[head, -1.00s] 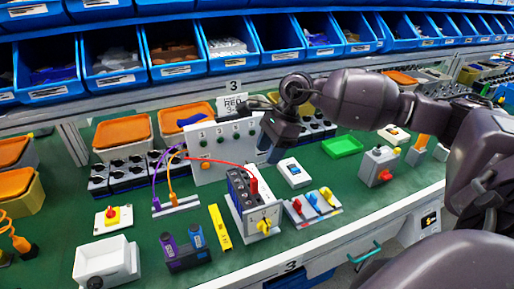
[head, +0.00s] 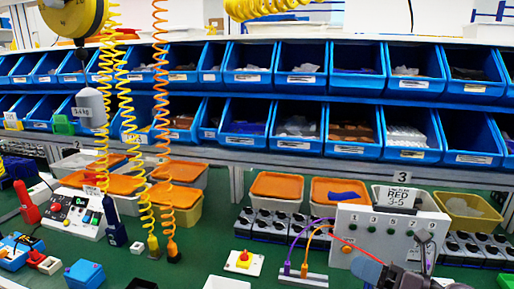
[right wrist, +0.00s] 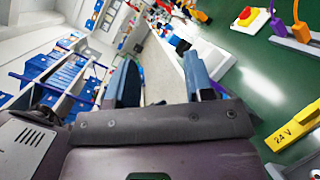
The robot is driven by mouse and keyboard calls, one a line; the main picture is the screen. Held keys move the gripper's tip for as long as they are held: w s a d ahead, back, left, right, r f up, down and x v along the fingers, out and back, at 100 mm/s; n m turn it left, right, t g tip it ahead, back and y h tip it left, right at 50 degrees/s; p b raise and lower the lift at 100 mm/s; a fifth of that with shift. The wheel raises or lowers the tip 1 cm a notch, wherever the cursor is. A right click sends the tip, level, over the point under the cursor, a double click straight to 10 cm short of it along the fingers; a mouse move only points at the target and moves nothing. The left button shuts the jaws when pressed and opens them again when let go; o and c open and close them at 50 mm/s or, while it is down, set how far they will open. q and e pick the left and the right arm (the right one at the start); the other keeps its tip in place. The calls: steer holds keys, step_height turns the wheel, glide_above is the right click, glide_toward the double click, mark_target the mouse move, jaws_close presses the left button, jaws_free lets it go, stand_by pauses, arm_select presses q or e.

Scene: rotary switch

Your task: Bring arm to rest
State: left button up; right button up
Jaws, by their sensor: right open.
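My right gripper (head: 395,272) shows at the bottom right of the head view, cut off by the lower edge. In the right wrist view its two blue-padded fingers (right wrist: 160,80) stand apart with nothing between them. It is over the bench front, clear of the things there. The red knob on a yellow and white base (head: 243,262) sits on the green bench top; it also shows at the top of the right wrist view (right wrist: 250,17). The grey box with the yellow rotary knob is outside the head view now. My left gripper is not in view.
A white panel with green buttons (head: 385,232) stands at the right, with purple and orange cables beside it. Blue bins (head: 300,85) line the back shelf. Coiled yellow and orange cords (head: 160,100) hang at the left. A yellow 24 V block (right wrist: 292,125) lies near the right gripper.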

steer(key=s+d+f+m+t+h, duration=0.1)
steer(key=s+d+f+m+h, duration=0.1)
steer(key=m+h, duration=0.3)
steer(key=s+d+f+m+t+h, duration=0.1)
steer(key=d+f+m+h, duration=0.3)
steer(key=m, duration=1)
steer(key=s+d+f+m+t+h, duration=0.2)
steer(key=s+d+f+m+h, duration=0.1)
steer(key=m+h, duration=0.5)
steer(key=shift+s+d+f+m, duration=0.2)
steer(key=shift+d+f+m, duration=0.25)
steer(key=shift+f+m, duration=0.3)
steer(key=s+a+f+m+g, duration=0.1)
steer(key=s+f+m+g, duration=0.25)
steer(key=s, duration=0.35)
steer(key=s+a+f+m+g+y, duration=0.1)
steer(key=s+f+m+g, duration=0.25)
steer(key=s, duration=0.25)
steer(key=s+a+f+m+g, duration=0.1)
steer(key=s+f+m+g, duration=0.2)
steer(key=s+g, duration=0.3)
steer(key=w+f+n+t, duration=0.1)
steer(key=w+f+t, duration=0.6)
steer(key=f+t, duration=0.2)
steer(key=shift+d+f+t+y, duration=0.25)
steer(key=shift+f+t+y, duration=0.05)
steer(key=shift+f, duration=0.55)
